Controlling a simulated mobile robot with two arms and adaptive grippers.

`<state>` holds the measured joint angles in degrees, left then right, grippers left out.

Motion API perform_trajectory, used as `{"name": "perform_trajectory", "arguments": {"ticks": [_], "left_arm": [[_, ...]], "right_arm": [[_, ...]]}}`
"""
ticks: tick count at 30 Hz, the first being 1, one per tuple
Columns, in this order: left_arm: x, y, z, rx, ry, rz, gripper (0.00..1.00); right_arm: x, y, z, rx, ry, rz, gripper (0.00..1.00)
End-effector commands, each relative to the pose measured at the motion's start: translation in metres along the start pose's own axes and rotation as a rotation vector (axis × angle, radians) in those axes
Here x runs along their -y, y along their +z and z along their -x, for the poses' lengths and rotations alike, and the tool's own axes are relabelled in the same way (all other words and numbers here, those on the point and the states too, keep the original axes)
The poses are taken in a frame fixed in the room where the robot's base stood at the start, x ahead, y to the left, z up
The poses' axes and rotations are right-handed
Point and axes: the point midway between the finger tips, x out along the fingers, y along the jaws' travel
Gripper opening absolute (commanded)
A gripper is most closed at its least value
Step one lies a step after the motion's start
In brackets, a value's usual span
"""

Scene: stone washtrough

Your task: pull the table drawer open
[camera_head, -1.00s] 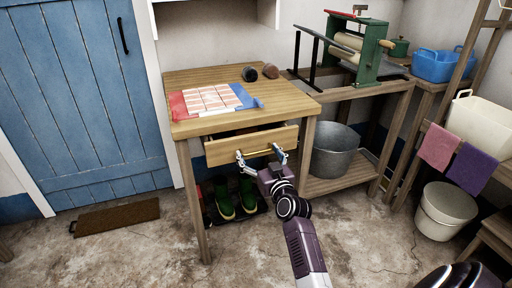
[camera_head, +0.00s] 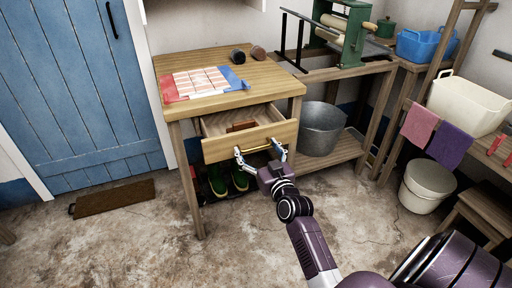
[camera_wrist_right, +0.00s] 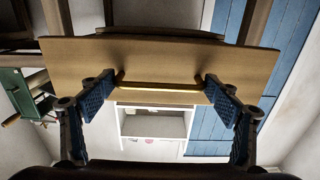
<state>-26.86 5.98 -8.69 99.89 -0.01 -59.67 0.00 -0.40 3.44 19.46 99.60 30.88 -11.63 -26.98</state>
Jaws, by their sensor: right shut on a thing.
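The wooden table (camera_head: 275,80) stands against the wall. Its drawer (camera_head: 222,149) is partly open, and its inside shows from above. The drawer's brass bar handle (camera_head: 257,149) is on the front panel. My right gripper (camera_head: 260,156) is at the drawer front, its fingers at the two ends of the handle, shut on it. My left gripper is not in view.
A brown block (camera_head: 241,126) lies in the drawer. A checked cloth (camera_head: 200,82) and two small dark objects are on the tabletop. Green boots (camera_head: 238,179) stand beneath. A metal bucket (camera_head: 322,128) sits on the shelf to the right. The floor in front is clear.

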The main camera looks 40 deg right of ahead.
Motion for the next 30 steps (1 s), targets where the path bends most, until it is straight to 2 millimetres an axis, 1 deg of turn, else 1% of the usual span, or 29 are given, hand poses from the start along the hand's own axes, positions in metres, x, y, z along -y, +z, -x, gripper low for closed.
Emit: {"name": "perform_trajectory", "arguments": {"ticks": [3,4,5,13,17,20,30], "left_arm": [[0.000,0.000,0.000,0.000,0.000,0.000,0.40],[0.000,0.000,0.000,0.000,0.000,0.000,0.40],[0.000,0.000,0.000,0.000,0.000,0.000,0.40],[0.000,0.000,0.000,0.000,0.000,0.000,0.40],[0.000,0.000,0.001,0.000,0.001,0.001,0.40],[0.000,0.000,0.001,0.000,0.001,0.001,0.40],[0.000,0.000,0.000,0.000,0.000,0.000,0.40]], "right_arm": [[0.002,0.000,0.000,0.001,-0.003,0.000,0.39],[0.002,0.000,0.000,0.001,-0.003,0.000,0.86],[0.002,0.000,0.000,0.000,-0.003,0.000,0.89],[0.001,0.000,0.000,0.000,-0.002,0.000,0.89],[0.001,0.001,0.005,0.001,-0.001,0.000,0.89],[0.001,0.001,0.017,0.002,-0.001,0.000,0.89],[0.001,0.002,0.081,0.003,-0.002,0.001,0.89]]}}
